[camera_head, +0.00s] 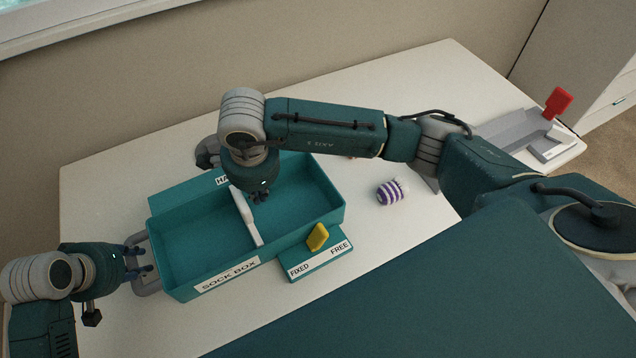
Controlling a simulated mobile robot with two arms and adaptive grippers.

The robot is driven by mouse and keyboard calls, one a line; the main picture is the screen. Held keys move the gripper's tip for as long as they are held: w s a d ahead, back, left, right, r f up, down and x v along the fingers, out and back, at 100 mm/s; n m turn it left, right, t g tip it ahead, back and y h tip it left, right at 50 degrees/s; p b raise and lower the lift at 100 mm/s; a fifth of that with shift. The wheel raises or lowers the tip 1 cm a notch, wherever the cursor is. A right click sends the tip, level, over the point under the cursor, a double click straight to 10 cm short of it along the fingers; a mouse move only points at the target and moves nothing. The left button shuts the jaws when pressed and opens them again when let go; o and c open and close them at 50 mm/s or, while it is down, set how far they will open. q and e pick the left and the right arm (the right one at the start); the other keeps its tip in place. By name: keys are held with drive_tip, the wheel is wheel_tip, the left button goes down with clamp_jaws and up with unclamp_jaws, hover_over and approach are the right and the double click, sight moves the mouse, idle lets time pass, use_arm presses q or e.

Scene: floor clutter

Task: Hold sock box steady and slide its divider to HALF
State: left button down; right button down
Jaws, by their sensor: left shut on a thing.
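The teal sock box (190,283) stands on the white table with its label facing the front. Its white divider (247,220) crosses the inside near the middle. A label beginning "HA" (222,180) shows at the back edge; my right arm hides the rest. A yellow lever (317,238) stands on the front plate marked FIXED and FREE; I cannot tell its exact setting. My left gripper (147,262) is shut on the grey handle (148,285) at the box's left end. My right gripper (259,197) points down into the box just right of the divider; its finger opening is unclear.
A purple-and-white striped rolled sock (391,192) lies on the table (420,80) right of the box. A grey tray (510,128) with a red flag-like piece (558,102) is at the far right, partly behind my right arm. The table behind that arm is mostly clear.

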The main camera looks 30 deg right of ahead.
use_arm(q)
drive_tip(key=shift+s+f, duration=0.3)
drive_tip(key=shift+f, duration=0.05)
use_arm(e)
drive_tip(key=shift+d, duration=0.6)
wheel_tip(320, 180, up, 9)
idle(0.3)
idle(0.8)
use_arm(q)
drive_tip(key=c, duration=1.7)
unclamp_jaws()
drive_tip(key=shift+w+d+r, duration=0.15)
drive_tip(key=shift+w+r, duration=0.05)
drive_tip(key=shift+r, duration=0.05)
drive_tip(key=shift+c, duration=0.2)
drive_tip(key=o, duration=0.4)
drive_tip(key=shift+o, duration=0.2)
drive_tip(key=shift+w, duration=0.15)
use_arm(e)
drive_tip(key=shift+w, duration=0.15)
